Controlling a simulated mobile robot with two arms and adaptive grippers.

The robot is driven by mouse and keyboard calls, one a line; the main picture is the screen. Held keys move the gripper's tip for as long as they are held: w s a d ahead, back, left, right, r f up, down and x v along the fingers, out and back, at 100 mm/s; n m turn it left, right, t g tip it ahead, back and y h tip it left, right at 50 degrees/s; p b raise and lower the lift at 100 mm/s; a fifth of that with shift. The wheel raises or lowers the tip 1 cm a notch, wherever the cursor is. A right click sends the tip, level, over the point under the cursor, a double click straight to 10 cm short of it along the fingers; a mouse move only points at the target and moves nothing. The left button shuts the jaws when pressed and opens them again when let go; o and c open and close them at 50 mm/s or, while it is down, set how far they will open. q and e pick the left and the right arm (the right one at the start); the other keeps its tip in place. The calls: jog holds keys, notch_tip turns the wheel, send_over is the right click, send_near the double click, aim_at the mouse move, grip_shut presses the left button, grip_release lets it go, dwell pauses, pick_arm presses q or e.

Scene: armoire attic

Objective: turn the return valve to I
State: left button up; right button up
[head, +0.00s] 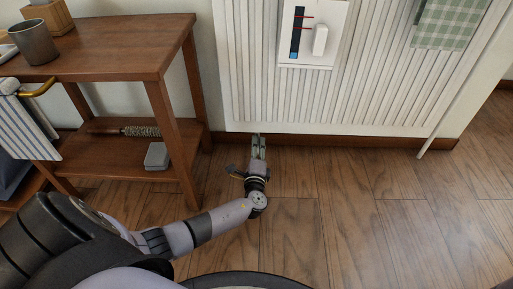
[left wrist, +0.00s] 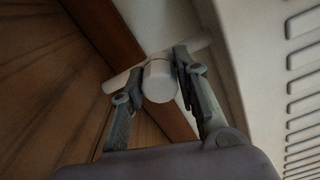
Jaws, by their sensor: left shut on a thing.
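The return valve (left wrist: 160,82) shows in the left wrist view as a round white cap with a pale bar crossing behind it, low by the wall under the radiator. My left gripper (head: 258,142) reaches down to the radiator's lower edge in the head view. In the left wrist view its two fingers (left wrist: 157,76) are shut on the valve's cap, one on each side. In the head view the valve is hidden or too small to make out. No I mark is readable. My right gripper is not in view.
The ribbed white radiator (head: 375,95) hangs above, with a white panel (head: 332,55) on it and a checked cloth (head: 447,25) at right. A wooden shelf table (head: 120,50) stands close at left. The floor (head: 400,230) at right is clear.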

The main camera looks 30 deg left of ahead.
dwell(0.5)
pick_arm(q)
jog(key=o, duration=1.2)
jog(key=shift+c, duration=0.2)
jog(key=v, duration=0.7)
jog(key=shift+s+d, duration=0.1)
jog(key=shift+s, duration=0.15)
